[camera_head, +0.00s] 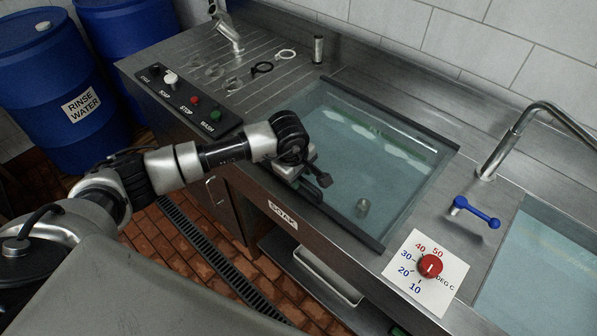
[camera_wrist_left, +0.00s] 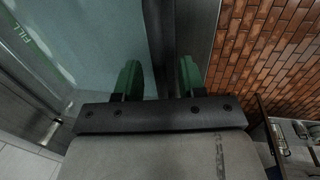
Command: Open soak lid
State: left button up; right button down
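The soak lid (camera_head: 350,140) is a clear pane in a dark frame. It lies flat over the water-filled soak basin, behind the SOAK label (camera_head: 283,215). My left gripper (camera_head: 315,188) is at the lid's front edge, near its left end. In the left wrist view its two green fingers (camera_wrist_left: 160,80) stand apart, with the dark frame strip (camera_wrist_left: 160,35) running between and beyond them. Contact with the strip cannot be made out. The fingertips are partly hidden in the head view. My right gripper is not in view.
A control panel with buttons (camera_head: 190,100) is left of the basin. A temperature dial (camera_head: 430,266), a blue-handled valve (camera_head: 478,212) and a second water basin (camera_head: 550,265) with a curved tap (camera_head: 520,125) are to the right. Blue barrels (camera_head: 60,95) stand far left.

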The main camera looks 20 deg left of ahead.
pick_arm(q)
jog(key=c, duration=0.6)
grip_shut()
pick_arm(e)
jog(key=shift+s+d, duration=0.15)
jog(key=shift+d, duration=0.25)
pick_arm(q)
jog(key=shift+r, duration=0.1)
